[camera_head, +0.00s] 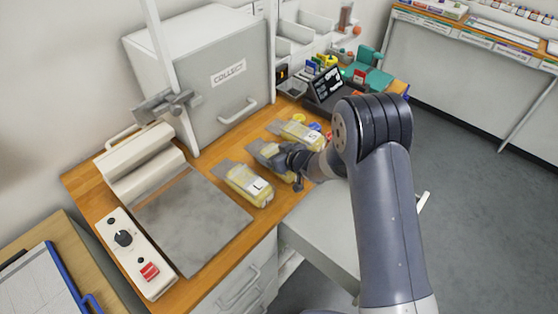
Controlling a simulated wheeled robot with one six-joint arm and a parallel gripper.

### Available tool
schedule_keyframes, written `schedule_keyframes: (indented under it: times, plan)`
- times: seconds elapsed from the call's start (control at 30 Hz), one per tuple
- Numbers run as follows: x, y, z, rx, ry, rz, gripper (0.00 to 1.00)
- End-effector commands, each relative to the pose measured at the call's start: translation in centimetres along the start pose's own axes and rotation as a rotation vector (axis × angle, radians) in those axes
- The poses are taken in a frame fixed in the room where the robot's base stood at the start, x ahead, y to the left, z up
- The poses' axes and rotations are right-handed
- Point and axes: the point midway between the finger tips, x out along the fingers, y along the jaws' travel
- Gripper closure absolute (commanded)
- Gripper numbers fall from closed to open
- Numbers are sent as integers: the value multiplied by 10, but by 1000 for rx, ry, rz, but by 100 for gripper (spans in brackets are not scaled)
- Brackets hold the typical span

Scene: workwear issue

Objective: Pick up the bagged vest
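Several flat yellow packs in clear bags, which look like bagged vests, lie in a row on the wooden counter. The near one (248,184) has a white label and lies in plain view. The middle one (262,152) is partly hidden by my gripper. The far one (300,132) lies beyond it, with a white label. My gripper (287,164) is low over the right part of the middle bag. Its fingertips are small and dark here, and I cannot tell whether they touch or hold the bag.
A grey pad (195,222) and a white control box with a red switch (140,252) lie at left. A grey cabinet marked COLLECT (228,95) stands behind the bags. A dark tablet (328,84) and small colourful items stand at the counter's far end.

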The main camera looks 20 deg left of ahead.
Motion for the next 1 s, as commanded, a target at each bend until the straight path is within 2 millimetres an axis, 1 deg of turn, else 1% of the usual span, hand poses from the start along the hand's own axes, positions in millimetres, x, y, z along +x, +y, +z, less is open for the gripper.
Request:
schedule_keyframes:
  times: [0.03, 0.07, 0.4, 0.63, 0.73, 0.87, 1.0]
  plan:
    - [0, 0, 0, 0, 0, 0, 21]
    - [0, 0, 0, 0, 0, 0, 24]
    - [0, 0, 0, 0, 0, 0, 52]
    - [0, 0, -1, 0, 1, 0, 52]
    - [-3, 0, -6, -2, 2, 0, 52]
    - [-11, 0, -21, -4, 3, 1, 52]
    - [-24, 0, -44, -3, 4, 1, 52]
